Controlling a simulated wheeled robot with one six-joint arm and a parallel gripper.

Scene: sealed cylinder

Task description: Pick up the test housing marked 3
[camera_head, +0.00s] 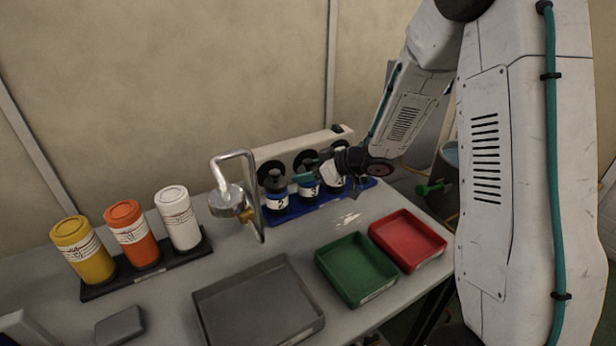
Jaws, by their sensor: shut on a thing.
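Several dark test housings with white labels stand in a row in a blue rack (275,218) at the back of the table. The left housing (280,201) is clear of my gripper. The middle housing (309,189) has its top partly hidden by my gripper (312,174). The right housing (336,182) is partly hidden behind my wrist. My gripper reaches in from the right and is shut on the middle housing, which appears still in the rack. The marks on the labels are too small to read for sure.
A pale unit with round black parts (283,150) stands behind the rack. A metal fixture with a bent pipe (228,198) stands left of it. Grey (215,318), green (354,292) and red (405,263) trays lie in front. Yellow, orange and white canisters (133,238) stand at left.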

